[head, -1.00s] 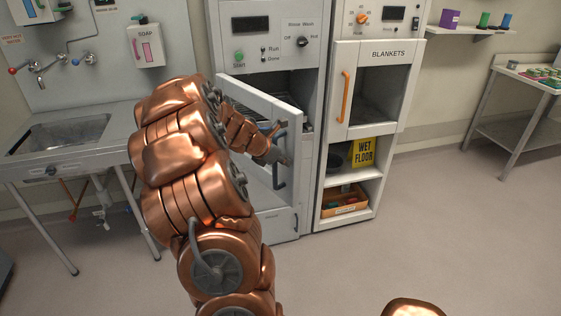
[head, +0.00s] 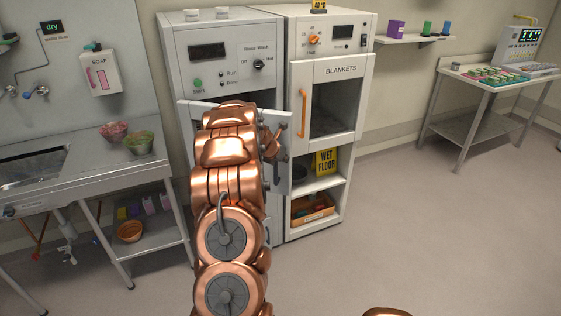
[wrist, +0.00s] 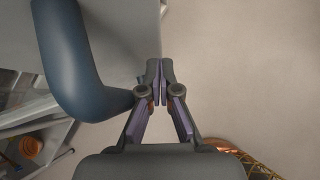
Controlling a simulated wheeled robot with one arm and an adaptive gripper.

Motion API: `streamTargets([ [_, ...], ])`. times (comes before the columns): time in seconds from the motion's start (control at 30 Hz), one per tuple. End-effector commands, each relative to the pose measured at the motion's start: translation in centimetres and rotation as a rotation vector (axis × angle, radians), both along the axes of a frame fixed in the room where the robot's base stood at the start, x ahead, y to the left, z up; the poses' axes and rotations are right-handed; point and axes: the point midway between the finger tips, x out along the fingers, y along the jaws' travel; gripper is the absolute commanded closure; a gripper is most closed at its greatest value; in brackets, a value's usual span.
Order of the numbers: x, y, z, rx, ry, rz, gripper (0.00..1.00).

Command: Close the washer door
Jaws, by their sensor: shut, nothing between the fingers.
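The washer (head: 222,35) is the left grey-white unit with a display and a dial. Its door (head: 190,112) stands ajar, with a dark gap above its top edge. My copper arm covers most of the door in the head view. My gripper shows in the wrist view (wrist: 160,70), with its fingertips together and nothing between them. The dark blue door handle (wrist: 72,50) curves to the left of the fingers, outside their grip. The grey door face also shows in the wrist view (wrist: 120,30), with its edge near the fingertips. Any fingertip contact is unclear.
The blankets cabinet (head: 336,72) with an orange handle (head: 303,112) stands directly right of the washer. A sink counter (head: 90,165) with two bowls is on the left. A side table (head: 485,80) stands at the far right. The floor (head: 420,230) at front right is clear.

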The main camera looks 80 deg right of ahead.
Motion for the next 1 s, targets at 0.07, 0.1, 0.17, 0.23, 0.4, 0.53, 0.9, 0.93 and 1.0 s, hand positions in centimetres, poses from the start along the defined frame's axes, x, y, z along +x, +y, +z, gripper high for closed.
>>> streamTargets([
  [0.07, 0.2, -0.8, 0.0, 0.002, -0.001, 0.023, 1.0],
  [0.1, 0.3, -1.2, 0.1, 0.0, -0.002, 0.034, 1.0],
  [0.17, 0.5, -1.7, 0.2, -0.002, -0.002, 0.049, 1.0],
  [0.23, 0.7, -2.2, 0.2, -0.003, -0.001, 0.063, 1.0],
  [0.4, 0.8, -2.8, 0.1, 0.0, 0.0, 0.085, 1.0],
  [0.53, 0.9, -3.0, 0.0, 0.001, 0.0, 0.093, 1.0],
  [0.9, 0.9, -3.1, 0.0, 0.0, 0.0, 0.093, 1.0],
  [0.93, 0.9, -3.1, 0.0, 0.0, 0.001, 0.093, 1.0],
  [1.0, 0.9, -3.1, 0.0, 0.0, 0.0, 0.093, 1.0],
])
